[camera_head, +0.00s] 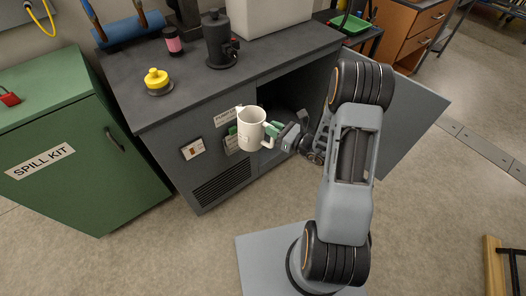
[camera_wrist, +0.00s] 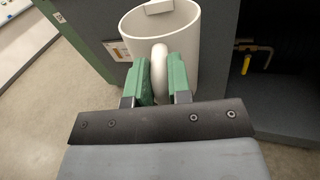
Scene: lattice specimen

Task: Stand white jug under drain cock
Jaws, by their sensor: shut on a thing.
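The white jug (camera_head: 251,128) is held upright in the air in front of the dark grey cabinet, and looks empty from above. My gripper (camera_head: 273,133) is shut on the jug's handle; in the wrist view its green fingers (camera_wrist: 161,80) are on both sides of the handle, and the jug (camera_wrist: 178,38) is beyond them. In the wrist view a brass-coloured cock with a yellow handle (camera_wrist: 254,57) shows inside the dark open cabinet, to the right of the jug. In the head view the jug and my arm hide part of the opening, and I cannot make out the cock.
The cabinet door (camera_head: 408,125) stands open at right. A green spill kit cabinet (camera_head: 85,160) stands at left. The floor in front is clear.

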